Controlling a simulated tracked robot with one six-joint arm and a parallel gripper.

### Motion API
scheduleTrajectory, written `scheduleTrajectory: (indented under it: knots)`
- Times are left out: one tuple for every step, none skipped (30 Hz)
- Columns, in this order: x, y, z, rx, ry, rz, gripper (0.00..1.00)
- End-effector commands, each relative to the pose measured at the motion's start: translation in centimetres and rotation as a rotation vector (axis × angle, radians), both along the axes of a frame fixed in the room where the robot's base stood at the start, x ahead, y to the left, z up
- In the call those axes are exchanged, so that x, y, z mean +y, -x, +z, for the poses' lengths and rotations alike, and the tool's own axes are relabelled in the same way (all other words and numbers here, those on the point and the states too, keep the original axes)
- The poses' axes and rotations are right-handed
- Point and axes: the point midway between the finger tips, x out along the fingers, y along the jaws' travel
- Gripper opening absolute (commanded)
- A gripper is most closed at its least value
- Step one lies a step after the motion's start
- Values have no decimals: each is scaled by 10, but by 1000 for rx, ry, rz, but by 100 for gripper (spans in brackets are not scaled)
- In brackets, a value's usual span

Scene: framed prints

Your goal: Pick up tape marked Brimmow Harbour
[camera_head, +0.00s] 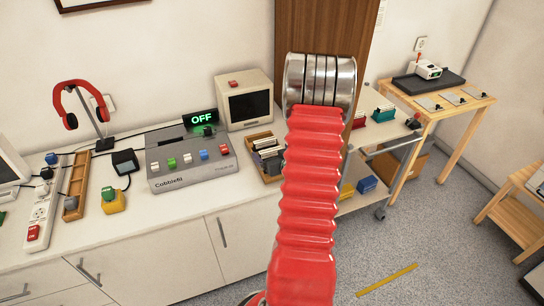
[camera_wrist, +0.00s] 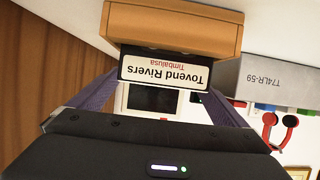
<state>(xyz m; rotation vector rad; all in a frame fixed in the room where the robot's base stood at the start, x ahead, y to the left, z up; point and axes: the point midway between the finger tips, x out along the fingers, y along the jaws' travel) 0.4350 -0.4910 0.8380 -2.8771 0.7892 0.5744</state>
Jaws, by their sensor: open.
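A wooden box (camera_head: 262,178) on the white counter holds several tapes (camera_head: 268,152), whose labels are too small to read in the head view. In the wrist view, which is upside down, the box (camera_wrist: 170,25) is close, and the tape facing me (camera_wrist: 163,72) reads "Tovend Rivers, Timbalusa". I see no label reading Brimmow Harbour. My gripper (camera_wrist: 160,92) is open, its two purple fingers on either side of the Tovend Rivers tape in the picture. Contact cannot be told. My gripper is not visible in the head view, where my red arm fills the middle.
A grey console (camera_head: 190,160) with coloured buttons and an "OFF" sign (camera_head: 200,119) stands left of the box. A beige monitor (camera_head: 247,100) is behind the box. A brown wooden panel (camera_head: 320,25) and a shelf trolley (camera_head: 385,130) stand to the right.

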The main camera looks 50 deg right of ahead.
Motion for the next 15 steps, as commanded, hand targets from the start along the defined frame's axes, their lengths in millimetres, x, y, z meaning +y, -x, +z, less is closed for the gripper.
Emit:
scheduleTrajectory:
  knots:
    - [0,-1,0,0,0,0,97]
    - [0,0,0,0,0,0,97]
    - [0,0,0,0,0,0,97]
    - [0,0,0,-1,1,0,97]
    - [0,0,0,-1,1,0,97]
    - [0,0,0,-1,1,0,97]
    - [0,0,0,-1,1,0,97]
    - [0,0,0,-1,1,0,97]
    - [0,0,0,-1,1,0,97]
    - [0,0,0,-1,1,0,97]
    - [0,0,0,-1,1,0,97]
    - [0,0,0,-1,1,0,97]
    - [0,0,0,-1,1,0,97]
    - [0,0,0,-1,1,0,97]
    - [0,0,0,-1,1,0,97]
